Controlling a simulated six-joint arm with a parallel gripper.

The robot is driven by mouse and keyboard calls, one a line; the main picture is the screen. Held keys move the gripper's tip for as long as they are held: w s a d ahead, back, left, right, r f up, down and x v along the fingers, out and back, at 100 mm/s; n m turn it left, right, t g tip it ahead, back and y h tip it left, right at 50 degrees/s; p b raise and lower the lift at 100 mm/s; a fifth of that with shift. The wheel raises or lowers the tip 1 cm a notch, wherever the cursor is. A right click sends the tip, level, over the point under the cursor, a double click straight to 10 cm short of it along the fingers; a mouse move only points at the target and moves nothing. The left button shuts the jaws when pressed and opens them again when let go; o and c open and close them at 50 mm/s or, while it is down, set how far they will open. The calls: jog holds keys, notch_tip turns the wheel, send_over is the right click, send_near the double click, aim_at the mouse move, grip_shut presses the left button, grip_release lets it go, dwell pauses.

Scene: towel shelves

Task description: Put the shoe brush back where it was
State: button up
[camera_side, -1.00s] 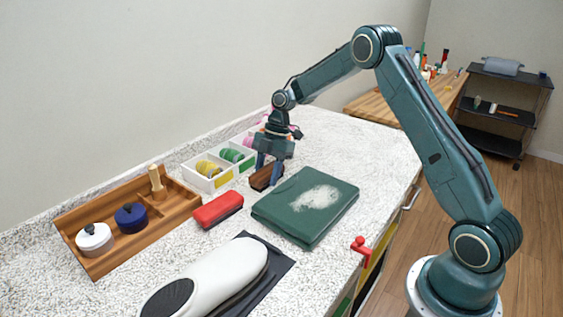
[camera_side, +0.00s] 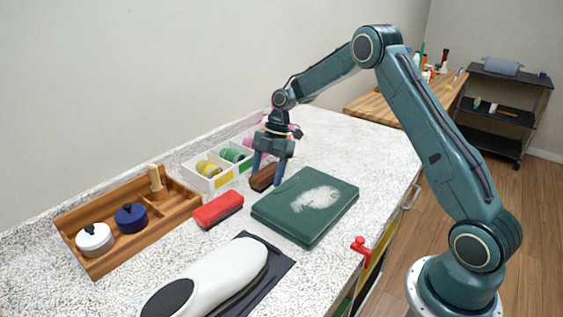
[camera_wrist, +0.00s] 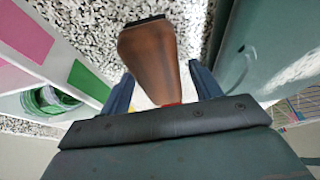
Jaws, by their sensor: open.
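In the wrist view the brush (camera_wrist: 150,58) lies between the two blue fingers (camera_wrist: 163,88), with a gap visible at each side. The near end of the brush is hidden by the gripper body.
A wooden tray (camera_side: 93,258) at the left holds a white jar (camera_side: 94,240), a blue jar (camera_side: 131,218) and a wooden peg-like piece (camera_side: 156,180). The white box (camera_side: 207,183) holds coloured rolls.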

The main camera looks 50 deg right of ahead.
jog(key=v, duration=1.1)
jog(key=shift+d+r, duration=0.15)
jog(key=shift+r, duration=0.2)
jog(key=shift+r, duration=0.1)
jog(key=s+a+r+m+t+h, duration=0.2)
jog(key=s+a+r+m+t, duration=0.1)
jog(key=s+a+r+m, duration=0.75)
jog(key=s+f+m+t+h, duration=0.1)
jog(key=s+m, duration=0.6)
jog(key=s, duration=1.5)
jog(key=shift+s+a+t+h, duration=0.4)
jog(key=shift+a+t+h, duration=0.1)
jog(key=shift+t+h, duration=0.3)
